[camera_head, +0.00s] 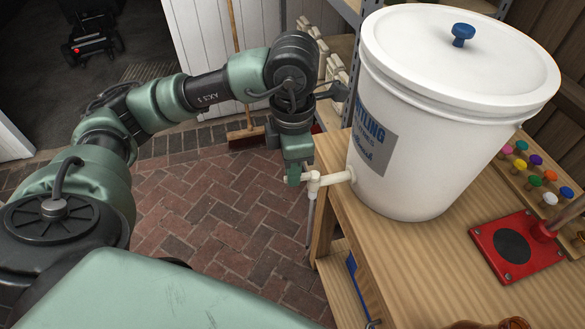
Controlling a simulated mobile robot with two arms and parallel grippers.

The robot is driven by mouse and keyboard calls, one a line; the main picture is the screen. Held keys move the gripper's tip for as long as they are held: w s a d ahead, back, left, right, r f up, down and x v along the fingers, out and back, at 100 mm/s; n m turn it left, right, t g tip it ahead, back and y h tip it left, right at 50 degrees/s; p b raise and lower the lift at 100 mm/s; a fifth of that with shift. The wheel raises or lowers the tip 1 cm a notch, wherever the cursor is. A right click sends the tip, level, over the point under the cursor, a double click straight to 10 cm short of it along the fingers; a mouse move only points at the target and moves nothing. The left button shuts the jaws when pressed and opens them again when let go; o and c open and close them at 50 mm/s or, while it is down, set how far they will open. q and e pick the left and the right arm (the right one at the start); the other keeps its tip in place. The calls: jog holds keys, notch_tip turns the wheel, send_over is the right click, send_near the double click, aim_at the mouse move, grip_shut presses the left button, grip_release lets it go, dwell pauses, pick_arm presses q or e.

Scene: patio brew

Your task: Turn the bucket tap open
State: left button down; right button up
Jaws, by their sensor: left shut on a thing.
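A large white bucket (395,130) with a lid and a blue knob stands on the wooden bench. Its cream tap (335,178) sticks out to the left from low on the bucket's side, past the bench edge. My left gripper (294,176) is at the outer end of the tap, pointing down, shut on the tap's handle. The handle is mostly hidden by the gripper, so how far it is turned cannot be told. My right gripper is not in view.
The wooden bench (400,250) holds a red base plate (515,246) and a rack of coloured caps (540,175) to the right of the bucket. A broom (246,135) stands behind my left arm. The brick floor (210,215) left of the bench is clear.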

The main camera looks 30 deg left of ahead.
pick_arm(q)
jog(key=shift+r, duration=0.1)
jog(key=c, duration=1.5)
grip_release()
notch_tip(320, 180, up, 8)
jog(key=shift+f, duration=0.1)
jog(key=shift+f, duration=0.1)
